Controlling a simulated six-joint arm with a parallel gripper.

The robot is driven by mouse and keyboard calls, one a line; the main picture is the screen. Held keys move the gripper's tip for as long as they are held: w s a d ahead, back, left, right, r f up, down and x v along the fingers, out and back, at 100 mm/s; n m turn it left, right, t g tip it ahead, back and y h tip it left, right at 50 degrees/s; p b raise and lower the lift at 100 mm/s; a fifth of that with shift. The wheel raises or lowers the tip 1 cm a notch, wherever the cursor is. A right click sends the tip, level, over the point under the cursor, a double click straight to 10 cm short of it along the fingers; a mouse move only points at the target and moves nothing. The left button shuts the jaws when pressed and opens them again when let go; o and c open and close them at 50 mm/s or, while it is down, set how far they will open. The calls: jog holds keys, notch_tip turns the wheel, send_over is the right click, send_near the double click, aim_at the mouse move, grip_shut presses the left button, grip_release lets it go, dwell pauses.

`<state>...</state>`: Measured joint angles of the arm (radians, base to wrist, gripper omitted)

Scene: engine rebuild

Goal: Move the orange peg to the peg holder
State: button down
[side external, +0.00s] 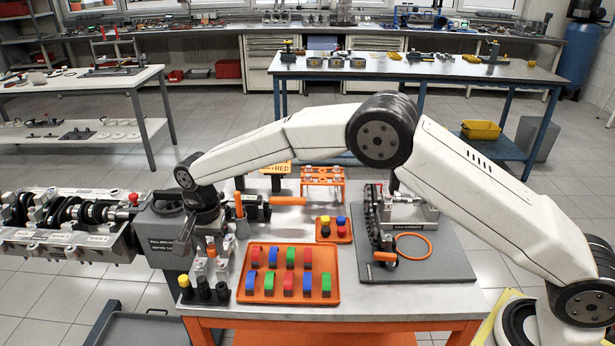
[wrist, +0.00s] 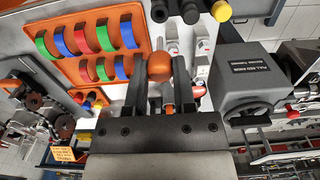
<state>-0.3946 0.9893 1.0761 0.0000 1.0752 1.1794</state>
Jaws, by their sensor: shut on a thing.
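The orange peg (wrist: 159,67) shows a rounded orange end between my two dark fingers in the wrist view. My gripper (wrist: 158,80) is shut on it; the rest of the peg is mostly hidden. In the side view my gripper (side external: 209,238) points down at the left end of the bench, left of the large orange tray. The peg is hard to make out there. A row of upright cylinders, black (side external: 204,288) and yellow-topped (side external: 185,285), stands in front of my gripper. I cannot tell for sure which thing is the peg holder.
A large orange tray (side external: 248,294) holds several coloured blocks. A small orange tray (side external: 346,238) holds coloured pieces. An orange rack (side external: 323,182) stands behind. A grey machine (side external: 165,230) stands close on the left. A grey mat (side external: 445,262) carries engine parts on the right.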

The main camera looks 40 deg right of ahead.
aim_at(216, 264)
jog(key=shift+f, duration=0.15)
jog(key=shift+f, duration=2.75)
jog(key=shift+f, duration=2.15)
dwell(0.8)
jog(key=c, duration=0.7)
grip_release()
jog(key=shift+r, duration=1.5)
